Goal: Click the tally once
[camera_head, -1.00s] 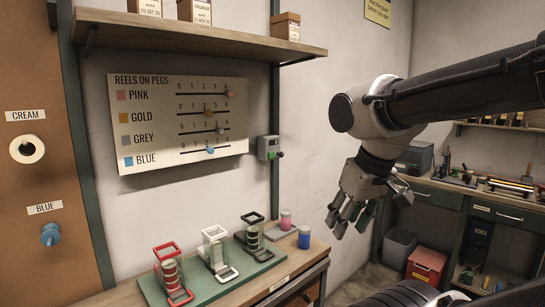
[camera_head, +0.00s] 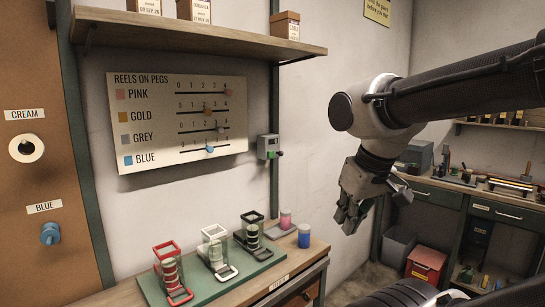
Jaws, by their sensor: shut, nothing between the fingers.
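A small grey-green box (camera_head: 268,147), which looks like the tally, is mounted on the green wall post. A dark knob shows at its lower right; its reading is too small to make out. My gripper (camera_head: 346,222) hangs in the air to the right of the tally and lower, fingers pointing down. Its fingers are together and hold nothing. It is apart from the tally, and nothing hides the tally in this view.
A "Reels on pegs" board (camera_head: 180,120) with coloured sliders hangs left of the tally. Below, a bench (camera_head: 112,297) bears a green tray (camera_head: 228,276) with red, white and black holders. A blue reel (camera_head: 304,236) and a pink reel (camera_head: 285,219) stand nearby. A shelf (camera_head: 200,30) juts out above.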

